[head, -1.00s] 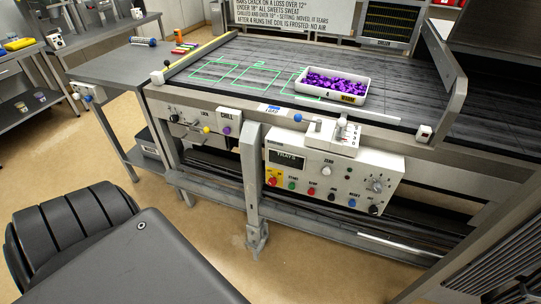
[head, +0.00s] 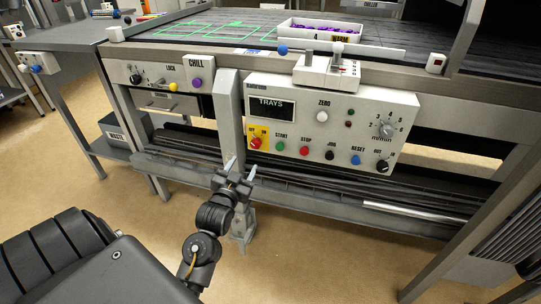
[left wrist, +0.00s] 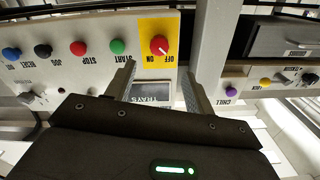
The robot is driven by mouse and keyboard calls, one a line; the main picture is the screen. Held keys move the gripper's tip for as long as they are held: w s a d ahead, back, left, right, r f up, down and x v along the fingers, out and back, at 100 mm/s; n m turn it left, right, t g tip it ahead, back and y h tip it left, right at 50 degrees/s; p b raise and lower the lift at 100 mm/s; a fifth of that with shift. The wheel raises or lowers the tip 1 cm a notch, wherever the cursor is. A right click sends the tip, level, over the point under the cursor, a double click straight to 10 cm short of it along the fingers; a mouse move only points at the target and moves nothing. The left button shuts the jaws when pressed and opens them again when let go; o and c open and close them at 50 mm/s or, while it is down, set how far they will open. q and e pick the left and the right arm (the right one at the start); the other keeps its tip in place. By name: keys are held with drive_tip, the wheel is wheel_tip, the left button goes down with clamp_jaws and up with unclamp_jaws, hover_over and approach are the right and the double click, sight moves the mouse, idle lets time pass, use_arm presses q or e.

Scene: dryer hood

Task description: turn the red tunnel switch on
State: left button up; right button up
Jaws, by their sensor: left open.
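The red switch (head: 255,142) is a round knob on a yellow plate marked OFF and ON, at the left end of the white TRAYS panel (head: 345,105). It also shows in the left wrist view (left wrist: 159,45), where the picture is upside down and its white mark seems to point toward the OFF side. My left gripper (head: 241,168) is open and empty, low in front of the panel and just below and left of the switch. In the left wrist view its two fingers (left wrist: 157,76) frame the plate from below, apart from the knob. My right gripper is out of view.
Green START (head: 280,146) and red STOP (head: 305,150) buttons sit right of the switch. A grey post (head: 228,120) stands close on its left, with the CHILL panel (head: 160,75) beyond. A tray of purple pieces (head: 320,28) sits on the belt above. Floor in front is clear.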

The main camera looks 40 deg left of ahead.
sight(255, 146)
use_arm(q)
drive_tip(key=b+x, duration=0.1)
drive_tip(key=x, duration=0.9)
drive_tip(key=shift+w+a, duration=0.15)
drive_tip(key=shift+w, duration=0.25)
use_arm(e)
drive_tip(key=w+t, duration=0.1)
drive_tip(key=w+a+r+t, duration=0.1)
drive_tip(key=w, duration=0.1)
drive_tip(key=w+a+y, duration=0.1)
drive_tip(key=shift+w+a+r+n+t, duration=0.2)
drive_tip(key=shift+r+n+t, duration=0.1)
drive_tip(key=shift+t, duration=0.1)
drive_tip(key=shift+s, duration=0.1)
use_arm(q)
drive_tip(key=c, duration=1)
